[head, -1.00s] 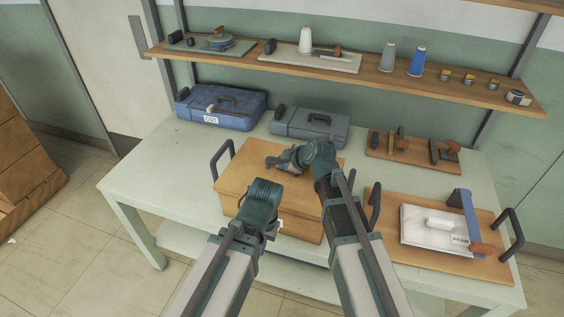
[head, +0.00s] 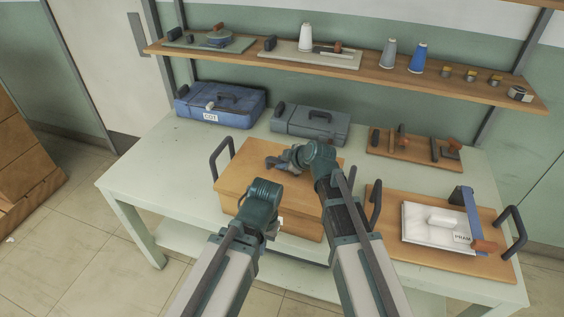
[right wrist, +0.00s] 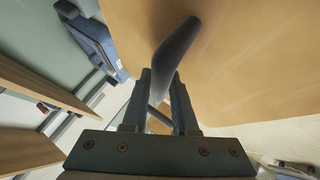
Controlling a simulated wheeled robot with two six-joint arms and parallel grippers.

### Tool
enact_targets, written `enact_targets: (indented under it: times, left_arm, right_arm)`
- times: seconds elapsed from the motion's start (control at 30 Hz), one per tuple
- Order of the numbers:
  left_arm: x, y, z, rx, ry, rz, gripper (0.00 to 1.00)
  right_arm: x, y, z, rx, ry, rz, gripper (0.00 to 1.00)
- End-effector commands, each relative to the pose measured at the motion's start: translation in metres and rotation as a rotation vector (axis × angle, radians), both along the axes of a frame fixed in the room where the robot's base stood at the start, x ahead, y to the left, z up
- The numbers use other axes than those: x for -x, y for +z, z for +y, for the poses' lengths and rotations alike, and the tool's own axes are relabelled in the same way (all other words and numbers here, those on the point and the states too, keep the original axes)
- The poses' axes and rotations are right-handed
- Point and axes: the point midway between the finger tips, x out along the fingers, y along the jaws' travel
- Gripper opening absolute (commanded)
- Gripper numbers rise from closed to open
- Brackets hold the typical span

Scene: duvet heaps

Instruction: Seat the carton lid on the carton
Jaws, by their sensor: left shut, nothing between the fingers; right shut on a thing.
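The tan carton (head: 290,222) stands in the middle of the table, partly hidden behind my arms. Its flat tan lid (head: 245,172) is at the top of it; I cannot tell whether the rim is fully down all round. My right gripper (head: 277,163) is over the lid, shut on the lid's dark handle. In the right wrist view the dark handle (right wrist: 172,55) runs up from between the fingers (right wrist: 160,105), against the broad tan lid (right wrist: 250,60). My left gripper (head: 275,228) is shut and empty at the carton's near side, its fingertips mostly hidden.
A blue case (head: 225,108) and a grey case (head: 310,125) stand behind the carton. A wooden board (head: 490,262) with a white block lies right, with dark upright handles nearby. A tool board (head: 385,150) is back right. A loaded shelf (head: 400,78) hangs above.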

Motion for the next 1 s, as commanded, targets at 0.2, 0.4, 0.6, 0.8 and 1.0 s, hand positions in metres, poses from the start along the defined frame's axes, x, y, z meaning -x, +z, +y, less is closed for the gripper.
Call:
enact_targets:
  times: [0.2,0.4,0.6,0.8,1.0]
  left_arm:
    - [0.0,-0.007,0.0,0.0,0.0,0.0,0.0]
    - [0.0,-0.011,0.0,0.0,0.0,0.0,0.0]
    - [0.0,-0.016,0.0,0.0,0.0,0.0,0.0]
    - [0.0,-0.014,0.0,0.0,0.0,0.0,0.0]
    - [0.0,-0.014,0.0,0.0,0.0,0.0,0.0]
  right_arm:
    - [0.0,-0.007,0.0,0.0,0.0,0.0,0.0]
    - [0.0,-0.011,0.0,0.0,0.0,0.0,0.0]
    - [0.0,-0.016,0.0,0.0,0.0,0.0,0.0]
    - [0.0,-0.014,0.0,0.0,0.0,0.0,0.62]
    - [0.0,-0.014,0.0,0.0,0.0,0.0,0.62]
